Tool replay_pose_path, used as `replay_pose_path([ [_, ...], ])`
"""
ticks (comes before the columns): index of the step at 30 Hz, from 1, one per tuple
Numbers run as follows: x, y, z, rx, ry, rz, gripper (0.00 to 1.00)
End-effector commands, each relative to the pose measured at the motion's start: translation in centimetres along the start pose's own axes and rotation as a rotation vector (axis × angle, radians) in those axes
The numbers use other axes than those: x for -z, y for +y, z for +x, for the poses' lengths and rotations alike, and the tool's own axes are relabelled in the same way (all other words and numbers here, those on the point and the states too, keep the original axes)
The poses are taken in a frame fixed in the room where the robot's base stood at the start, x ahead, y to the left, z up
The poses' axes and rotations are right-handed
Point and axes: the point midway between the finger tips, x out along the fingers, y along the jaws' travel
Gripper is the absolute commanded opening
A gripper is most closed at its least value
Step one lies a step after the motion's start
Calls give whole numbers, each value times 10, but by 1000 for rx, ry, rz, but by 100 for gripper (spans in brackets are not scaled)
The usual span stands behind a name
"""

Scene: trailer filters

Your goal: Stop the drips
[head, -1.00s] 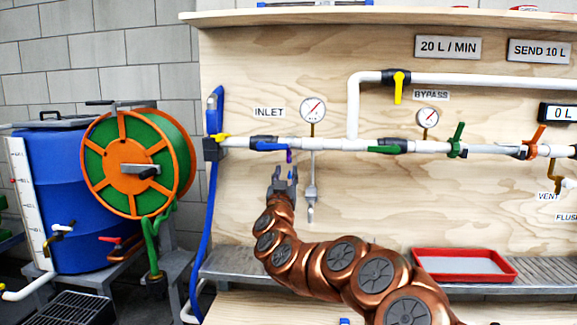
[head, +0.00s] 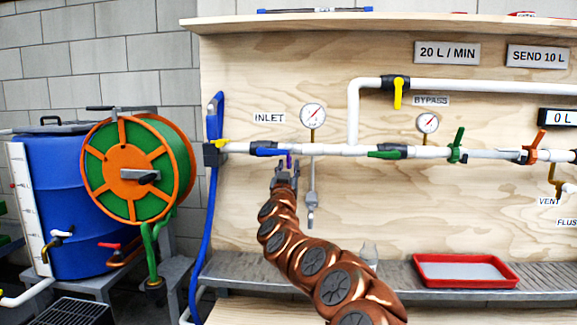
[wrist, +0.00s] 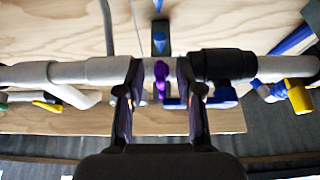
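A white pipe (head: 340,151) runs across the plywood board under the INLET label. A small purple piece (head: 289,159) hangs on it between the blue-handled inlet valve (head: 268,152) and the round gauge (head: 313,115). My gripper (head: 285,166) is just below the pipe at this piece, pointing up. In the wrist view, my gripper (wrist: 158,72) is open, its dark fingers either side of the purple piece (wrist: 161,82) and overlapping the pipe (wrist: 105,70). I cannot tell whether they touch it. The blue handle (wrist: 222,98) is close beside the right finger. No drip is visible.
A grey fitting (head: 311,197) hangs below the gauge, close right of my gripper. A clear bottle (head: 369,253) and a red tray (head: 464,283) stand on the metal shelf (head: 395,280). A hose reel (head: 130,170) and blue barrel (head: 70,200) are at left.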

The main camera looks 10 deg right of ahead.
Motion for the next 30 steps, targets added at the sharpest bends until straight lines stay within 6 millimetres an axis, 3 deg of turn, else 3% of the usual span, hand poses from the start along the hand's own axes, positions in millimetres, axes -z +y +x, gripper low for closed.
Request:
replay_pose_path([
  [9, 2, 0, 14, 0, 3, 0, 36],
  [23, 2, -1, 16, 3, 1, 1, 36],
  [30, 2, -1, 16, 3, 1, 1, 13],
])
